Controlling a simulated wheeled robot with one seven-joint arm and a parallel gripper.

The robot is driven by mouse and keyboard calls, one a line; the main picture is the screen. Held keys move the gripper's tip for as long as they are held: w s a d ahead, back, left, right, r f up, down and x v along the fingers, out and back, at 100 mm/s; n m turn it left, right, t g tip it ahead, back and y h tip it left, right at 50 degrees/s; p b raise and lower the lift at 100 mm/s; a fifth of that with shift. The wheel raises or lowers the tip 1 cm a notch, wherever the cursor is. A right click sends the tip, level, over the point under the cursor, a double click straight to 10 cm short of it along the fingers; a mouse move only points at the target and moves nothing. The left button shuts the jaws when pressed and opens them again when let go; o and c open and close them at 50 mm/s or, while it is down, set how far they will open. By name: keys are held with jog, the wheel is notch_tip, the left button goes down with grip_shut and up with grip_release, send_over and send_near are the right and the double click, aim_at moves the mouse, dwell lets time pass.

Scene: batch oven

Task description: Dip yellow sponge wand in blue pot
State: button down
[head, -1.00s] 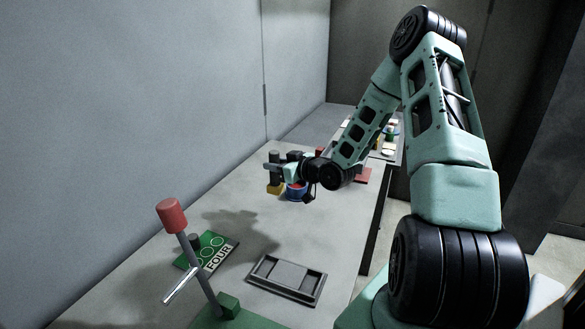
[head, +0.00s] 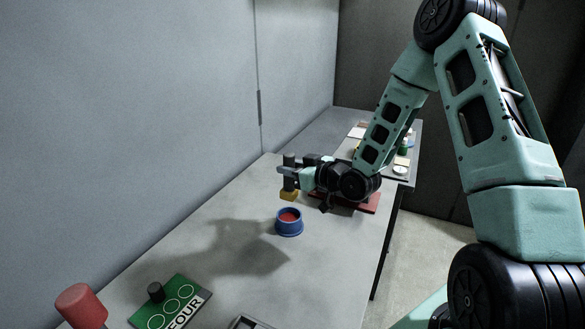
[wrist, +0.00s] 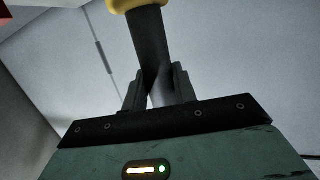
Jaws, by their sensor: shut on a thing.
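My gripper (head: 288,172) is shut on the dark grey handle of the yellow sponge wand (head: 289,195). The wand is upright with its yellow sponge end down. In the wrist view the handle stands between the fingers (wrist: 160,88) and part of the yellow sponge (wrist: 128,4) shows at the top edge. The blue pot (head: 289,228), with red inside, stands on the grey table, nearer to the head camera than the wand. The sponge shows just above and behind the pot in the head view and is apart from it.
A red board (head: 352,202) lies under my wrist. A green "FOUR" board (head: 170,303) with a dark peg and a red-topped post (head: 82,305) are at the front left. Several small items lie on the far table. A wall bounds the left side.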

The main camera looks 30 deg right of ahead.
aim_at(295, 197)
jog(key=shift+a+f+b, duration=0.1)
jog(key=shift+f+b, duration=2.9)
jog(key=shift+b, duration=0.05)
jog(key=shift+f+b, duration=1.8)
jog(key=shift+b, duration=0.05)
jog(key=shift+r, duration=0.15)
jog(key=shift+r+p, duration=3.65)
jog(key=shift+r, duration=1.55)
